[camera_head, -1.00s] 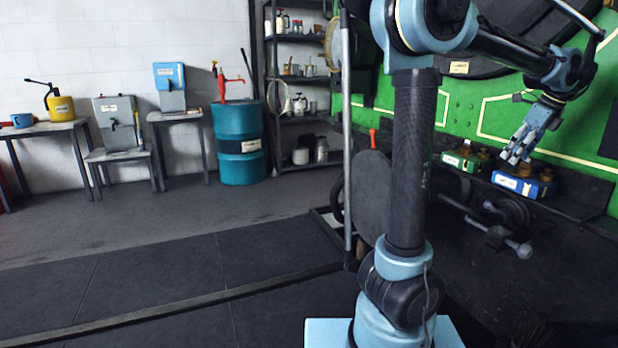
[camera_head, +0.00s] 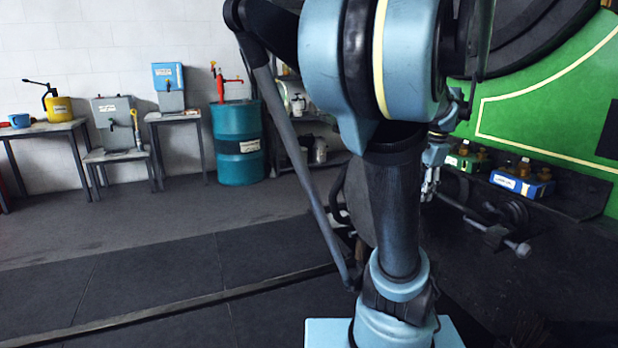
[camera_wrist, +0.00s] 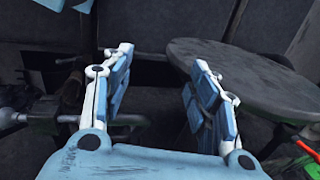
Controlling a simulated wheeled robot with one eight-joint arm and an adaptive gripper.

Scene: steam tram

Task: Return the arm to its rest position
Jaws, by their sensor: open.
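My gripper (camera_head: 430,184) shows small behind my own arm in the head view, pointing down in front of the dark lower side of the green tram (camera_head: 545,105). In the wrist view my gripper (camera_wrist: 160,85) has its two blue and white fingers spread apart. Nothing is between them. My arm stands in the middle of the head view, folded close to the camera, and hides part of the tram and the shelf behind it.
A blue box (camera_head: 522,183) and a green box (camera_head: 462,160) with brass fittings sit on the tram's ledge. A dark round plate (camera_wrist: 245,75) lies beyond the fingers. A teal drum (camera_head: 238,140) and tables (camera_head: 45,128) stand along the wall. The left floor is clear.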

